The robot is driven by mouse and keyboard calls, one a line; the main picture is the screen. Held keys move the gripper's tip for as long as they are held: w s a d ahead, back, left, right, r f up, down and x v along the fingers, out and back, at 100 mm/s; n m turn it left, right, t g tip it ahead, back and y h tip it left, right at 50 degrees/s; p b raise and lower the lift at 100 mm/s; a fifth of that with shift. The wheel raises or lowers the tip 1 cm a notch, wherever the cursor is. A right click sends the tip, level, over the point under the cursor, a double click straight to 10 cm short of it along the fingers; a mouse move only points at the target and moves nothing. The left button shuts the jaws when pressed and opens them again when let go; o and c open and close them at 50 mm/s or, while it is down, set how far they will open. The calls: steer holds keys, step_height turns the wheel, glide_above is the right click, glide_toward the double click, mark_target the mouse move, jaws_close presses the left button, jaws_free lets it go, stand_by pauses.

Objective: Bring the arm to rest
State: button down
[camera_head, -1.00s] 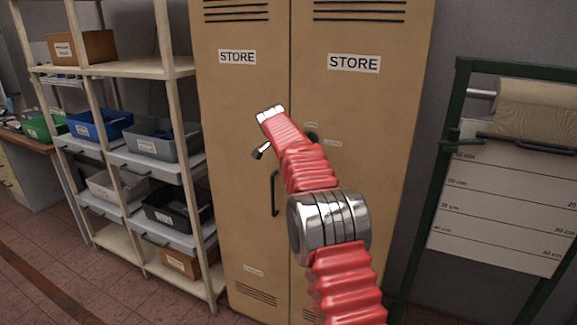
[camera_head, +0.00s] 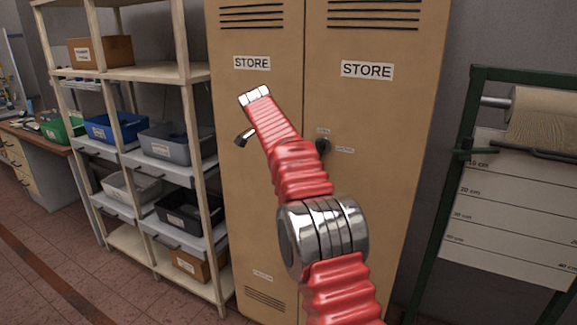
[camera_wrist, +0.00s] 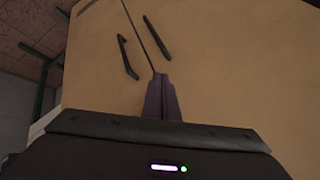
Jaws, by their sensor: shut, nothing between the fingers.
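My arm, in red ribbed sleeves with a silver joint, reaches up in front of the tan STORE cabinet (camera_head: 365,210) in the head view. The fingers are hard to make out there, past the silver wrist end. In the wrist view my gripper (camera_wrist: 161,82) is shut, its dark fingers together with nothing held. Beyond the fingertips lies the tan cabinet front (camera_wrist: 220,75), with the door seam and two dark handles (camera_wrist: 128,57). I cannot tell how far the fingers are from the doors.
A pale shelf rack (camera_head: 130,72) with a blue bin (camera_head: 115,127), grey bin (camera_head: 175,143) and black bin (camera_head: 188,212) stands left of the cabinet. A green frame (camera_head: 452,190) with a paper roll (camera_head: 545,115) stands right. Tiled floor (camera_head: 90,285) shows at lower left.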

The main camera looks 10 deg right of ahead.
steer(key=shift+s+a+r, duration=0.1)
steer(key=shift+a+r, duration=0.2)
steer(key=shift+r, duration=0.1)
steer(key=s+a+f+n+g+y, duration=0.2)
steer(key=s+a+f+n, duration=0.1)
steer(key=s+f+n, duration=0.6)
steer(key=s+n+t+y, duration=0.1)
steer(key=s+n, duration=0.6)
steer(key=s, duration=3.7)
steer(key=shift+s+d+f+t+y, duration=0.2)
steer(key=shift+f+t+y, duration=0.2)
steer(key=shift+y, duration=0.2)
